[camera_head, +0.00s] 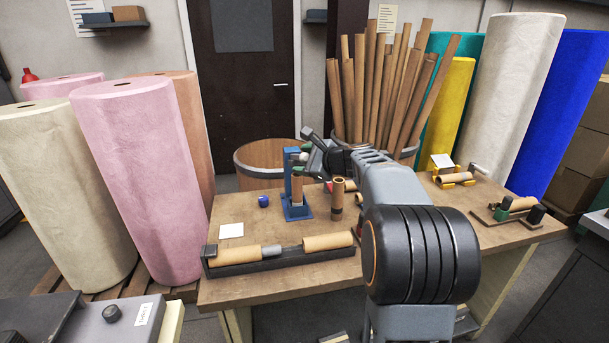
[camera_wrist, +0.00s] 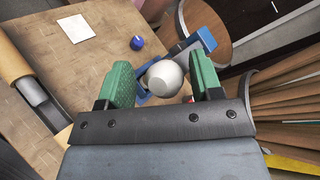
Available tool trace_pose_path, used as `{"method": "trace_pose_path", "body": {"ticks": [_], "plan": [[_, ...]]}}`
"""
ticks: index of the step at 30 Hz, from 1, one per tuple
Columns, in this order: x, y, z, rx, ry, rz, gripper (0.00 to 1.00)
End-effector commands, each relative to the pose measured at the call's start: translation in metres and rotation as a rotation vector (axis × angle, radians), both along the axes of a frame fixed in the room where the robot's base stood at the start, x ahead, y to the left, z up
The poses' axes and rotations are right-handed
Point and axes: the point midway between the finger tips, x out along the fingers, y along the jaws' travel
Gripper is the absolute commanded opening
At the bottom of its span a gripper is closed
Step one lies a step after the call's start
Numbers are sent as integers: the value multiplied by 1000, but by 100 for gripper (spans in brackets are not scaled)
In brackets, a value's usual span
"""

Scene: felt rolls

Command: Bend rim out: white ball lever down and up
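A blue lever press (camera_head: 297,208) stands on the workbench, with a cardboard tube (camera_head: 297,189) upright in it. The white ball of its lever (camera_head: 303,157) is at the press's upper right, close to my gripper (camera_head: 314,154). In the wrist view, the white ball (camera_wrist: 165,79) sits between the two green finger pads of my gripper (camera_wrist: 164,72). Narrow gaps show on both sides of the ball, so the fingers look open around it. The blue press frame (camera_wrist: 200,42) shows behind the ball. The tube's rim is too small to judge.
A short tube (camera_head: 337,199) stands right of the press. A blue cap (camera_head: 263,201) and a white card (camera_head: 231,230) lie to the left. A black trough with tubes (camera_head: 280,262) runs along the front. A barrel of long tubes (camera_head: 375,90) stands behind.

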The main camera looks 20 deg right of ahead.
Motion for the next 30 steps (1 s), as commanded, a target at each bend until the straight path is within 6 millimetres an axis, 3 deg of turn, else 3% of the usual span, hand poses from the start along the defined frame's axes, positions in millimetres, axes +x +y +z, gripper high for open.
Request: {"method": "trace_pose_path", "body": {"ticks": [18, 20, 24, 27, 30], "plan": [[-3, -7, -1, -5, -19, -9, 59], [-15, -16, 8, -6, -17, -12, 59], [-66, -45, 32, -2, -10, -12, 59], [-96, -56, 41, 4, -7, -6, 59], [-112, -59, 43, 7, -9, 0, 59]]}}
